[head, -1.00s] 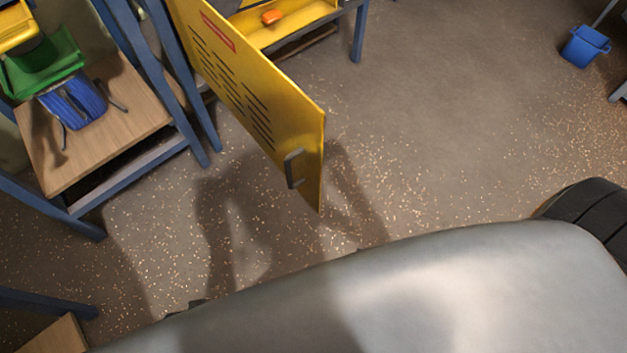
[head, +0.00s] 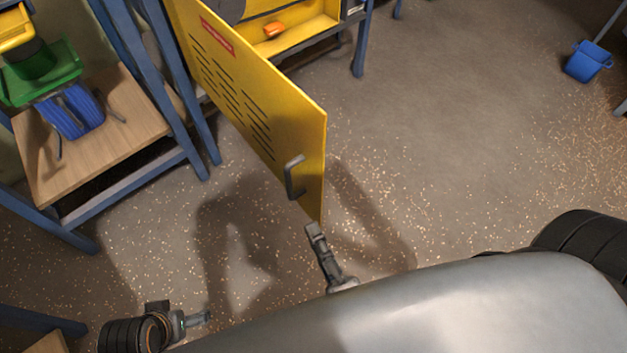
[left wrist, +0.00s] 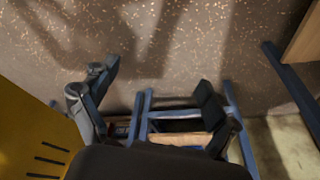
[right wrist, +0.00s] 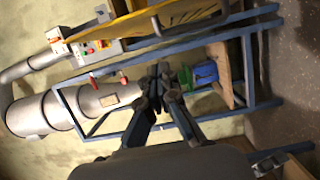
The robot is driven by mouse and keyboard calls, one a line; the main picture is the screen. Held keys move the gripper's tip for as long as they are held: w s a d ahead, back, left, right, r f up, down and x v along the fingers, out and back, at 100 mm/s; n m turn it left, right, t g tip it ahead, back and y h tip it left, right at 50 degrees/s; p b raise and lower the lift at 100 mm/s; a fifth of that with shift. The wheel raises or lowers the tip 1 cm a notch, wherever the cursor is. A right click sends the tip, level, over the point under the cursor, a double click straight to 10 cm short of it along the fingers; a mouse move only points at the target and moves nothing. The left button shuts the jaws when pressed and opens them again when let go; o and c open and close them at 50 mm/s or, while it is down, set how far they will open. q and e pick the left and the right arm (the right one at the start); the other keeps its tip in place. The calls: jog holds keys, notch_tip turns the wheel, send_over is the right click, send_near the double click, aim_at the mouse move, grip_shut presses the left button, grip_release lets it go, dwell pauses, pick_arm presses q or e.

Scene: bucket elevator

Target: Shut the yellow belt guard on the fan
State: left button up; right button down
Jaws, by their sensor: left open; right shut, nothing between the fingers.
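The yellow belt guard (head: 250,95) stands swung open in the head view, a slotted panel with a red label. Its grey handle (head: 293,178) is near the free end. My right gripper (head: 314,232) is shut and empty just below the guard's lower corner, apart from the handle; its closed fingers show in the right wrist view (right wrist: 162,75). My left gripper (head: 205,317) is low at the left in the head view. Its spread fingers show in the left wrist view (left wrist: 155,85), with nothing between them, and part of the yellow guard (left wrist: 35,130) is at the left there.
The open yellow housing (head: 318,29) with an orange item (head: 274,30) is behind the guard. A blue-framed wooden shelf (head: 125,105) with green and blue bins stands left. A blue bucket (head: 587,62) is far right. The speckled floor right of the guard is clear.

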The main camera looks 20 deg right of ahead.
jog(key=p, duration=0.2)
send_near(303, 160)
jog(key=w+a, duration=0.3)
jog(key=a, duration=0.1)
pick_arm(q)
notch_tip(303, 160, down, 8)
jog(key=shift+f+g, duration=0.15)
jog(key=shift+g, duration=0.15)
pick_arm(e)
jog(key=shift+w+d, duration=0.25)
jog(key=shift+d, duration=0.35)
jog(key=shift+w+d, duration=0.3)
jog(key=shift+d, duration=0.3)
jog(key=shift+w+d, duration=0.25)
jog(key=shift+d, duration=0.3)
pick_arm(q)
jog(key=shift+w+d, duration=0.1)
jog(key=shift+d, duration=0.05)
pick_arm(e)
jog(key=shift+d, duration=0.15)
